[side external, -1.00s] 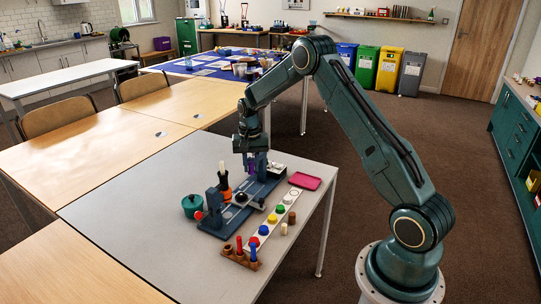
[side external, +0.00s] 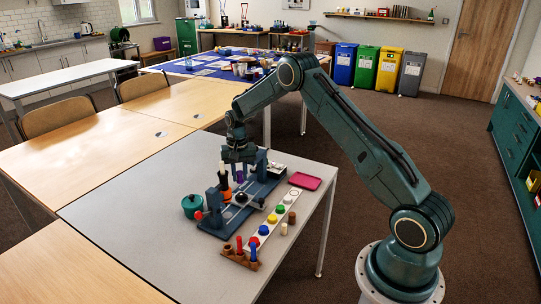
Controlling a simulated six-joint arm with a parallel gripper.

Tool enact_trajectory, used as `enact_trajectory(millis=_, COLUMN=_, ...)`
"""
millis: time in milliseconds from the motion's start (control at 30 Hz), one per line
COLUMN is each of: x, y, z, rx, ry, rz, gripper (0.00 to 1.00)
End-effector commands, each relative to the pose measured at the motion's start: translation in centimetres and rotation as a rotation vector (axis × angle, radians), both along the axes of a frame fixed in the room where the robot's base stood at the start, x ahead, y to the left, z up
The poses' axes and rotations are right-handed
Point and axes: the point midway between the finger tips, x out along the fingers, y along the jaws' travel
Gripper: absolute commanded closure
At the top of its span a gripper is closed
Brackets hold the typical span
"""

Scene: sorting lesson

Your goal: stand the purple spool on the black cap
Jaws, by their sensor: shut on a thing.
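My gripper (side external: 239,163) is shut on the purple spool (side external: 240,177), which shows just below the fingers. It holds the spool above a dark blue fixture base (side external: 216,229). The black cap (side external: 240,197) appears as a small dark round piece on that base, with a pale patch around it. The spool is up and to the back of the cap in the picture and looks apart from it. The exact height gap cannot be told.
A dark blue upright (side external: 213,201) and a tall black-and-orange piece (side external: 224,186) stand close to the gripper. A teal pot (side external: 192,206) is at left. A white strip with coloured discs (side external: 272,219), a pink tray (side external: 304,181) and a brown rack (side external: 240,259) lie nearby.

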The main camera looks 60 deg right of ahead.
Motion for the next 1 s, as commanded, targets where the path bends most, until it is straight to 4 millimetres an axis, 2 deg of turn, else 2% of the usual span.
enact_trajectory(millis=600, x=0.0, y=0.0, z=-4.1, rx=0.0, ry=0.0, rz=0.0, gripper=0.99)
enact_trajectory(millis=1000, x=0.0, y=0.0, z=-4.8, rx=0.0, ry=0.0, rz=0.0, gripper=0.99)
